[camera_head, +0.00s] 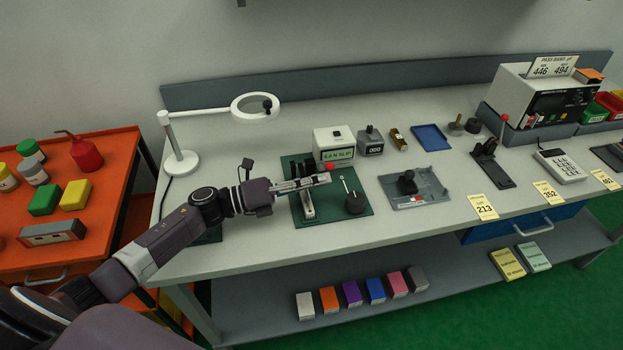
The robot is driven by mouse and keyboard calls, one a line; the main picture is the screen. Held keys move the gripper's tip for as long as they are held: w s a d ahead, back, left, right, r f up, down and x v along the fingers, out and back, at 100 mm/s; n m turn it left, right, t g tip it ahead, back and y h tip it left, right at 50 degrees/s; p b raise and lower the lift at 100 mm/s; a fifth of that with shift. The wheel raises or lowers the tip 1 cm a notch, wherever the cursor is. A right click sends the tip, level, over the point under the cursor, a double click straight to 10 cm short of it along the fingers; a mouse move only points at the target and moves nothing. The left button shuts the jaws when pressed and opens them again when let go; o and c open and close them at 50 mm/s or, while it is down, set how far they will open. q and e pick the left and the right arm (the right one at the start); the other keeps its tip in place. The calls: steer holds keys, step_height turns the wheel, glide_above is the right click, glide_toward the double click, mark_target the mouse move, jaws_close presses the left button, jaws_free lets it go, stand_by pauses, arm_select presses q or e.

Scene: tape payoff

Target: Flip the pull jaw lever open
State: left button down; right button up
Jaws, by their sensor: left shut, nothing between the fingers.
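A dark green base plate (362,222) lies on the bench in front of me and bears a small mechanism. A red ball knob (329,166) shows right at the tip of my left gripper (325,179); it looks like the end of a lever. Most of that lever and the jaw are hidden behind the gripper, and I cannot tell whether the fingers touch the knob. My left gripper is shut and empty, reaching in from the left over the plate. A light upright block (308,206) stands below the fingers. A round black knob (355,203) sits at the plate's right. My right gripper is not in view.
A white box gauge (333,143) stands close behind the plate. A white lamp (181,162) stands at left. A grey fixture (428,189) and a black stand with a red-knobbed lever (490,165) lie to the right. An orange cart (100,215) is beside the bench.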

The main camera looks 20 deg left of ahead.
arm_select(q)
steer(key=shift+r, duration=0.15)
steer(key=shift+w+a+r+n, duration=0.1)
steer(key=shift+r+n, duration=0.1)
steer(key=shift+n, duration=0.2)
steer(key=shift+r+p, duration=0.2)
steer(key=shift+p, duration=0.2)
steer(key=w+a+r+n+p, duration=0.1)
steer(key=w+n, duration=0.1)
steer(key=n, duration=0.2)
steer(key=w+a+r+n+p, duration=0.1)
steer(key=w+a+r+n, duration=0.1)
steer(key=w+n, duration=0.1)
steer(key=w+a+r+n+p, duration=0.1)
steer(key=w+a+r+n, duration=0.1)
steer(key=n, duration=0.4)
steer(key=shift+w+r+g+y, duration=0.2)
steer(key=shift+w+g+y, duration=0.1)
steer(key=shift+y, duration=0.1)
steer(key=shift+w+a, duration=0.35)
steer(key=shift+w, duration=0.1)
steer(key=shift+a, duration=0.2)
